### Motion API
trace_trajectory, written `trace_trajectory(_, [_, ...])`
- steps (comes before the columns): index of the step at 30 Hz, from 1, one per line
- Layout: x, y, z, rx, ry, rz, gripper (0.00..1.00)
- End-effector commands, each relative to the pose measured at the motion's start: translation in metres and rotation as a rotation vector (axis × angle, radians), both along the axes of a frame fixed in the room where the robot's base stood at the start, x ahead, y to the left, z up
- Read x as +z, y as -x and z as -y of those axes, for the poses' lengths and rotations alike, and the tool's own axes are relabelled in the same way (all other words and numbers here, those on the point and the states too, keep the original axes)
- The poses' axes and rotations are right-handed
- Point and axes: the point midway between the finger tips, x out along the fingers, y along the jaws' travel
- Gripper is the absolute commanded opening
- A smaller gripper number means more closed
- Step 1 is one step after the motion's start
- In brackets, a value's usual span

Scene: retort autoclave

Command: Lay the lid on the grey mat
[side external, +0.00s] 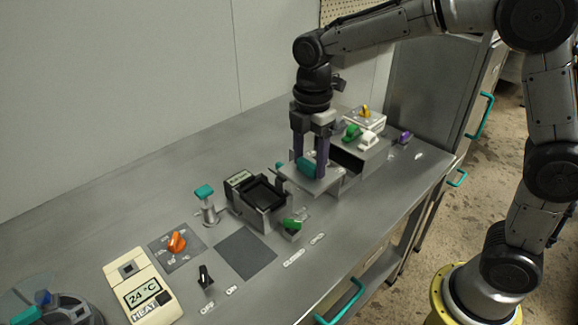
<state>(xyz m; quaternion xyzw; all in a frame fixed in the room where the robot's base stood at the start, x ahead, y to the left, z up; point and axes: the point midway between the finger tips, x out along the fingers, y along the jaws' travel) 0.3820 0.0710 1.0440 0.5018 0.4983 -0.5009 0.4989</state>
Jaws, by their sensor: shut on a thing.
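My gripper (308,166) points down with its purple fingers shut on the teal handle of the lid. The lid (322,187) is a flat light-grey plate, roughly level, to the right of the black chamber. I cannot tell whether it touches anything beneath it. The fingers partly hide the handle. The grey mat (245,253) is a dark flat square on the steel bench, front-left of the lid, and it looks bare.
The open black chamber (262,194) lies between lid and mat, with a green lever (292,224) in front. A teal-topped valve (206,203), orange knob (176,242), black switch (205,277) and heat display (142,293) stand left. A block with coloured clips (360,153) stands behind right.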

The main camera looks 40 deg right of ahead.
Motion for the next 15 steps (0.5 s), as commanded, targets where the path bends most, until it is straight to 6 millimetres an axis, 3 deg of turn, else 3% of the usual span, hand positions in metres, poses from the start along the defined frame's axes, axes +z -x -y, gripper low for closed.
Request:
trace_trajectory(5, [-0.011, 0.003, -0.005, -0.081, -0.008, 0.03, 0.0])
trace_trajectory(9, [-0.038, 0.021, -0.035, -0.096, -0.011, 0.03, 0.0])
trace_trajectory(15, [-0.063, 0.051, -0.07, -0.034, -0.004, 0.008, 0.0])
